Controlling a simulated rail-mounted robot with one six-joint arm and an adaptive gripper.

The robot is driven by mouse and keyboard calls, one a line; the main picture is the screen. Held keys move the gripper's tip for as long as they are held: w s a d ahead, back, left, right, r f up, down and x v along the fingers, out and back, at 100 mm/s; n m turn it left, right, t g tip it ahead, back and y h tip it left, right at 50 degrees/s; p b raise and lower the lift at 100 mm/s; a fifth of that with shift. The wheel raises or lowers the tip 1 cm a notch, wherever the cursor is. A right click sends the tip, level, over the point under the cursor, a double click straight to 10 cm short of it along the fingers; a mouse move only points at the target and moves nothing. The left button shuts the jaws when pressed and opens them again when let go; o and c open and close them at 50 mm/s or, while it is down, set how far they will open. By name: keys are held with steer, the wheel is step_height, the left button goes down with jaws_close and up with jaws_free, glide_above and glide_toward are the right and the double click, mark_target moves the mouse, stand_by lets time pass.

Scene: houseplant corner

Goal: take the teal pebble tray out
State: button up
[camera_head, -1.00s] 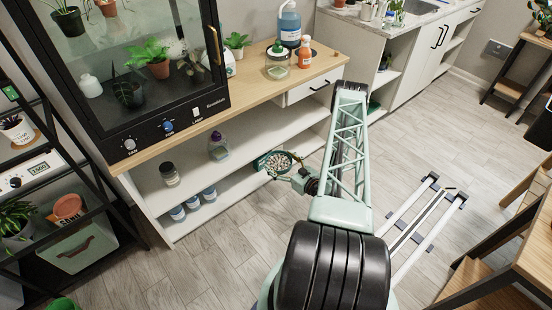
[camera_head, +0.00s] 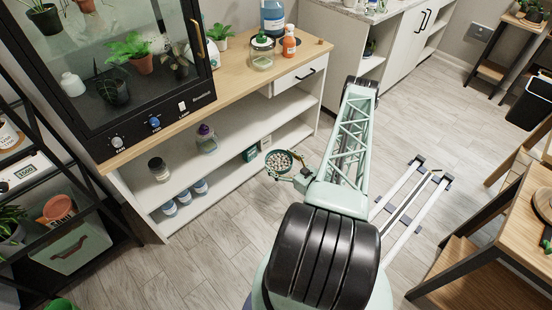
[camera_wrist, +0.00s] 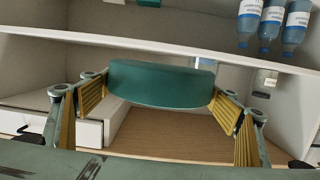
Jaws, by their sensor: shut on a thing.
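The teal pebble tray (camera_head: 278,169) is a round, shallow dish full of pale pebbles. In the head view it is held level in front of the cabinet's lower shelf (camera_head: 220,185), overlapping the shelf's front edge in the picture. My gripper (camera_head: 292,174) is at its near right side. In the wrist view, the tray's smooth teal side (camera_wrist: 160,86) spans the gap between the ribbed yellow pads of my gripper (camera_wrist: 160,100), which is shut on it. The tray's pebbles are hidden in the wrist view.
Several blue-capped bottles (camera_head: 185,197) and small green boxes (camera_head: 250,154) stand on the lower shelf. A purple-capped bottle (camera_head: 207,141) and a dark-capped jar (camera_head: 159,170) stand on the shelf above. The floor (camera_head: 225,240) before the cabinet is clear.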

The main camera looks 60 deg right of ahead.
steer(key=shift+s+a, duration=0.15)
steer(key=shift+s, duration=0.3)
steer(key=shift+a, duration=0.1)
stand_by(0.6)
